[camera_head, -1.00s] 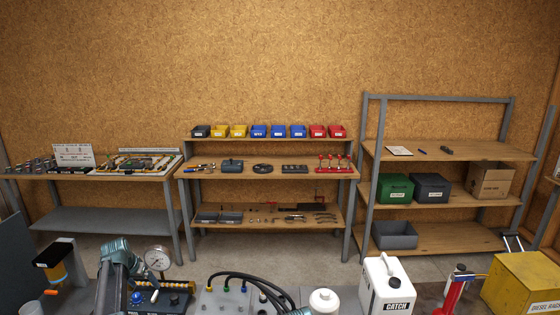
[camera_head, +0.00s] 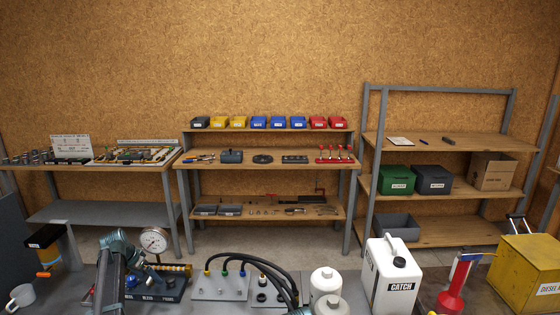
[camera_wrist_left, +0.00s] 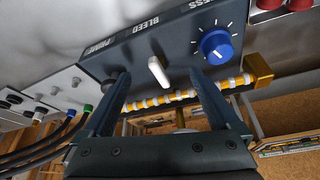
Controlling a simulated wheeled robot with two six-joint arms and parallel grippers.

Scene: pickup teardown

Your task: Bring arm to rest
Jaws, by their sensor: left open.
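My left arm (camera_head: 112,262) rises from the bottom left of the head view, over a dark test unit (camera_head: 165,290) with a round gauge (camera_head: 153,240). In the left wrist view my left gripper (camera_wrist_left: 160,80) is open, its two dark fingers apart. A white lever (camera_wrist_left: 159,75) on the unit's panel shows between the fingers. I cannot tell whether the fingers touch the panel. A blue knob (camera_wrist_left: 216,45) sits beside the right finger. A yellow-and-white banded rod (camera_wrist_left: 170,99) shows behind the fingers.
A grey block with black hoses (camera_head: 220,285), white canisters (camera_head: 326,284), a white CATCH jug (camera_head: 390,280), a red jack (camera_head: 452,295) and a yellow box (camera_head: 525,270) line the near bench. Shelves (camera_head: 270,167) stand behind, across a floor gap.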

